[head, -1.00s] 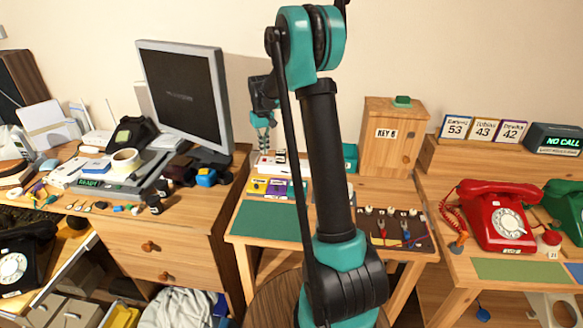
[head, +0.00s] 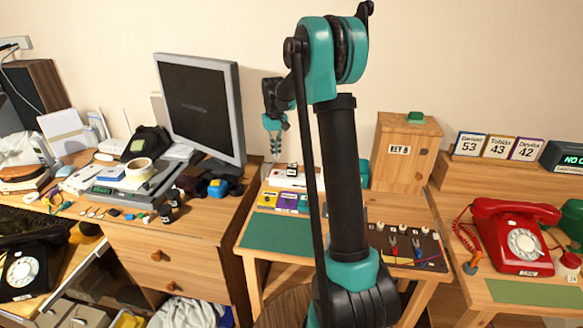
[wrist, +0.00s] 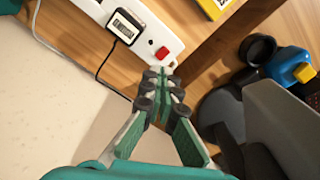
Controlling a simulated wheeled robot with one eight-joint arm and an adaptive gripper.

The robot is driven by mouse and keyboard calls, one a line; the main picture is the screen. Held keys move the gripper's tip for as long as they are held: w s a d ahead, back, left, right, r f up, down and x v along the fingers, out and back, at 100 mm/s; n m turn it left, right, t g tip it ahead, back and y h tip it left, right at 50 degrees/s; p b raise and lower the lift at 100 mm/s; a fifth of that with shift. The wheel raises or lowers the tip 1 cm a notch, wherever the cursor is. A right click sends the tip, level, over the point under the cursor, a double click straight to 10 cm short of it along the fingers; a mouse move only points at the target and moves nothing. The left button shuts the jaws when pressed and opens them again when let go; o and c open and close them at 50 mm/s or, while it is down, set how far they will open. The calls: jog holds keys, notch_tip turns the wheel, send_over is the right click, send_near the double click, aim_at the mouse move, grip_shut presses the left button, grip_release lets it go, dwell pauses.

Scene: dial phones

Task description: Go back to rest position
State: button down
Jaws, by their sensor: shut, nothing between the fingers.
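My gripper (head: 274,133) is in the head view, left of my upper arm, in the air in front of the wall and to the right of the monitor. Its fingers point down and are shut with nothing between them. In the wrist view my gripper (wrist: 163,95) has its fingertips together. Beyond the tips lies a white power strip (wrist: 150,22) with a red switch and a small display plugged in. The gripper appears apart from it. The strip also shows in the head view (head: 290,179).
A monitor (head: 197,108) stands on the cluttered left desk. A wooden key box (head: 405,150), a red phone (head: 512,236) and a board with cables (head: 402,246) are to the right. A green mat (head: 276,233) on the middle table is bare. My arm hides part of that table.

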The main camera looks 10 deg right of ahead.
jog(key=s+d+f+t, duration=0.1)
jog(key=s+f, duration=0.1)
jog(key=s, duration=1)
jog(key=s+d+f+m+t, duration=0.1)
jog(key=s+f, duration=0.2)
jog(key=s, duration=0.9)
jog(key=s+d+f+t, duration=0.2)
jog(key=s, duration=1.1)
jog(key=shift+f, duration=0.25)
